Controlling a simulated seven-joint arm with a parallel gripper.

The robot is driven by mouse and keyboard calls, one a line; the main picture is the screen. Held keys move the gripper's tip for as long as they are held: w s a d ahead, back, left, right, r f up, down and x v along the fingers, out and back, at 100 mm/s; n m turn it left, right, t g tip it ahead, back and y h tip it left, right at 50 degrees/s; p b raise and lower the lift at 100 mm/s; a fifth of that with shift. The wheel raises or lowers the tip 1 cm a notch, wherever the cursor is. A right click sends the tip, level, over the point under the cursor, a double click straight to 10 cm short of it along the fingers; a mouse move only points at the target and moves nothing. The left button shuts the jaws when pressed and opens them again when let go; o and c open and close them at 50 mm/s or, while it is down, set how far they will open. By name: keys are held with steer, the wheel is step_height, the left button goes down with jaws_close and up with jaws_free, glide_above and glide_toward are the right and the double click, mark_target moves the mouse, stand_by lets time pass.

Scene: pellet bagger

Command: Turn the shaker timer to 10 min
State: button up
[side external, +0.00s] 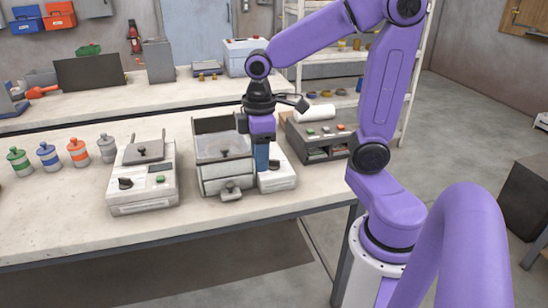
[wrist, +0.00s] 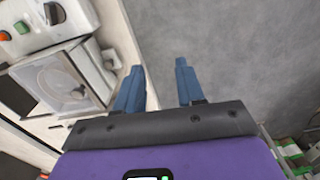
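The shaker (side external: 222,158) stands on the bench, a white unit with a clear-fronted chamber and a round disc inside. Its white control box (side external: 278,180) adjoins the chamber on the right, partly hidden behind my gripper. The wrist view shows a dark knob (wrist: 54,13), which looks like the timer, beside a green button (wrist: 22,27) and an orange one (wrist: 5,36). No timer scale is readable. My gripper (wrist: 158,85) is open and empty; floor shows between its blue fingers in the wrist view. In the side view it points down in front of the control box; contact cannot be told.
A white balance-like unit (side external: 142,185) with a black knob stands left of the shaker. Several coloured-band bottles (side external: 78,153) stand farther left. A grey box (side external: 318,140) with buttons is at the right. The bench front is clear.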

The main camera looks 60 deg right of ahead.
steer(key=w+d+r+m, duration=0.1)
steer(key=w+d+m, duration=0.2)
steer(key=w+d, duration=0.45)
steer(key=r+m, duration=0.1)
steer(key=m, duration=0.1)
glide_above(274, 160)
step_height(274, 160, down, 17)
jaws_close()
